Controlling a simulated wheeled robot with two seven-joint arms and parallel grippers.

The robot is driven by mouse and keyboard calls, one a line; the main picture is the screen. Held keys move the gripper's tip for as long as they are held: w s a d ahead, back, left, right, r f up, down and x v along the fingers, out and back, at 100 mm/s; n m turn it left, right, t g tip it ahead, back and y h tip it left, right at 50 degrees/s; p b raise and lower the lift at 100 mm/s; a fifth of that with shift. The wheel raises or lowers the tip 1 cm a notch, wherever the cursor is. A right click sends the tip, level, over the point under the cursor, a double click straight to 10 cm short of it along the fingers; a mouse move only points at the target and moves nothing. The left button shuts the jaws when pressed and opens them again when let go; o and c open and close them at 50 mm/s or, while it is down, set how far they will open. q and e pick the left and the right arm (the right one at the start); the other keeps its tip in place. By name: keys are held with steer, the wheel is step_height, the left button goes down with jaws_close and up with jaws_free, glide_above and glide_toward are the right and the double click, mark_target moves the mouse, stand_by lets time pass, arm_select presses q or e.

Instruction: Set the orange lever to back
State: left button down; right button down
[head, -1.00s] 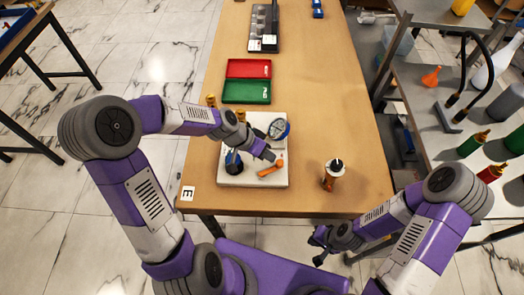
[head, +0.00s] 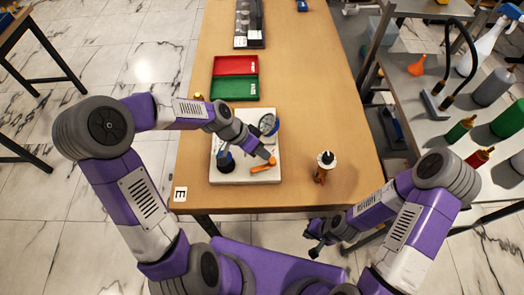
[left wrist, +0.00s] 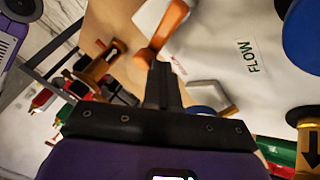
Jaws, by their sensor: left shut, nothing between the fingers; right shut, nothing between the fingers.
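The orange lever (head: 264,167) lies near the front right of a white board (head: 234,178) on the wooden table. In the head view it slants, its right end a little further back. My left gripper (head: 269,158) is shut and empty, just above and behind the lever's right part. In the left wrist view the orange lever (left wrist: 166,30) shows just beyond the shut fingertips (left wrist: 160,68); I cannot tell whether they touch it. My right gripper (head: 313,243) is shut and empty, off the table's front edge.
The board also carries a round dial (head: 269,124) and a blue knob (head: 225,159). A small orange-and-black item (head: 325,165) stands to the right. Red (head: 235,65) and green (head: 235,89) trays lie behind. The table's right side is largely clear.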

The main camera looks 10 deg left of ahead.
arm_select(q)
steer(key=shift+s+d+f, duration=0.1)
steer(key=shift+s+d, duration=0.05)
steer(key=shift+s, duration=0.15)
steer(key=shift+a, duration=0.55)
steer(key=shift+w+a, duration=0.15)
steer(key=shift+a, duration=0.15)
steer(key=a, duration=0.1)
steer(key=w+a+r+p, duration=0.1)
steer(key=a, duration=0.2)
steer(key=shift+w+r, duration=0.25)
steer(key=shift+r, duration=0.05)
steer(key=p+v, duration=0.2)
steer(key=v, duration=0.6)
steer(key=shift+r, duration=0.15)
steer(key=shift+s, duration=0.15)
steer(key=shift+p, duration=0.3)
